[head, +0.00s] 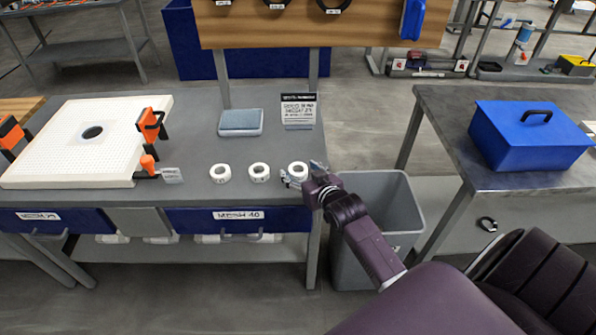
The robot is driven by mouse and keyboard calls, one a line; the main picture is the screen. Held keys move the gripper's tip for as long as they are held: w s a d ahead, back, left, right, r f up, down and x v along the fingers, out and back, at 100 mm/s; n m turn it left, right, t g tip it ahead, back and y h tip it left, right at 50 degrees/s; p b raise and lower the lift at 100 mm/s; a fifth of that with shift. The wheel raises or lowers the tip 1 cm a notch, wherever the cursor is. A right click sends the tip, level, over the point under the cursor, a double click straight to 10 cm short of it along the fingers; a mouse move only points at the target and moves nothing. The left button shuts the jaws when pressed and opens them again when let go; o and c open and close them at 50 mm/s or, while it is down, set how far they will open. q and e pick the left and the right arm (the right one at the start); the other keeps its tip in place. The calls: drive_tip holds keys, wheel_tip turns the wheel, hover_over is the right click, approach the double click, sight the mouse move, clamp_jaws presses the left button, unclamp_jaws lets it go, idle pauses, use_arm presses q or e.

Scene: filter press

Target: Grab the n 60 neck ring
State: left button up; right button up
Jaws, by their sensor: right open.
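Three white rings stand in a row near the front edge of the grey bench: a left ring (220,173), a middle ring (259,172) and a right ring (297,169). Any markings on them are too small to read, so I cannot tell which is N 60. My right gripper (303,177) is open at the right ring, with its fingers at the ring's front and right side. The fingers partly cover this ring, and I cannot tell whether they touch it. My left gripper is not in view.
A white perforated board (75,155) with orange clamps lies at the bench's left. A blue-grey block (240,122) and a sign (298,108) stand behind the rings. A grey bin (392,190) is right of the bench. A blue toolbox (525,140) sits on the right table.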

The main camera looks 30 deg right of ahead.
drive_tip(key=shift+w+f, duration=0.1)
drive_tip(key=shift+w, duration=0.05)
drive_tip(key=c, duration=1.2)
